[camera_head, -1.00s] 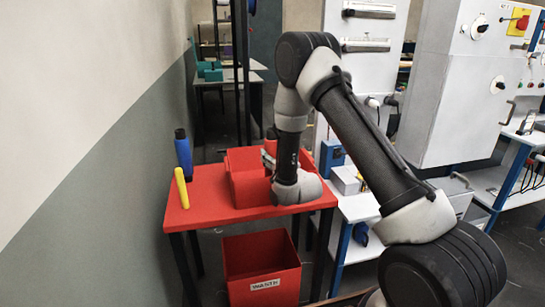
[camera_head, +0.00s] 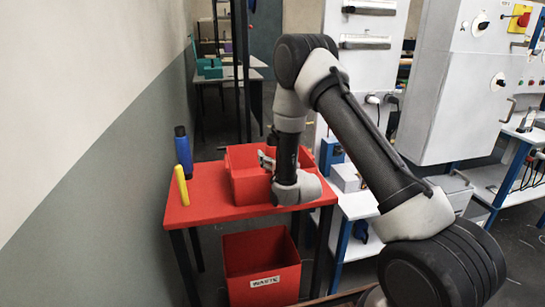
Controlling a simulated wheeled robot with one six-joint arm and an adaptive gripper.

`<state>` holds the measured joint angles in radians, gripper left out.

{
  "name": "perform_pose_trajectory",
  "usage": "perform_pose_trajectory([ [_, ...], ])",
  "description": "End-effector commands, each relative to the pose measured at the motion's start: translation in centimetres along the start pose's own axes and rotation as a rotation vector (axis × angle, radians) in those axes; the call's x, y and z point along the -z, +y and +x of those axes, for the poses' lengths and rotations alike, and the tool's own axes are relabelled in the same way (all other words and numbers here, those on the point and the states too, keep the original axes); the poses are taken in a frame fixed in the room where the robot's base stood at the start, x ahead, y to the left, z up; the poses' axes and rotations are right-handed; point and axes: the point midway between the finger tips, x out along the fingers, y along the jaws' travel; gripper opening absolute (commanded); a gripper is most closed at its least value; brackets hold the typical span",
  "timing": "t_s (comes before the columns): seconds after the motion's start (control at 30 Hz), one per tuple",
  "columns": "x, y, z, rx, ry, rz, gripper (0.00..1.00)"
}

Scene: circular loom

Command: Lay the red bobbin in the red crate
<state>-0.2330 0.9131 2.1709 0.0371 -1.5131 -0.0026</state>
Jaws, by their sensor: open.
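The red crate (camera_head: 248,188) stands on the red table, partly hidden behind my wrist. My gripper (camera_head: 265,160) is at the crate's opening, on the left side of my wrist, with its fingers small in view. It is open. I cannot make out the red bobbin apart from the crate; the crate's front wall and my wrist hide most of the inside.
A grey wall is close on the left, and white machine cabinets (camera_head: 455,90) stand to the right.

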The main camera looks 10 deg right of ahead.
Motion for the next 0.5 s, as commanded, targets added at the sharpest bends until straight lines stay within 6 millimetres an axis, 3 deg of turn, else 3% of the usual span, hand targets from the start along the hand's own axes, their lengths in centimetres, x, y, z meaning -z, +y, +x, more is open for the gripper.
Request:
perform_pose_trajectory([
  [0.17,1.3,0.0,-0.2,0.000,-0.001,0.000,0.71],
  [0.5,1.1,0.0,-8.1,0.000,-0.004,0.000,0.71],
])
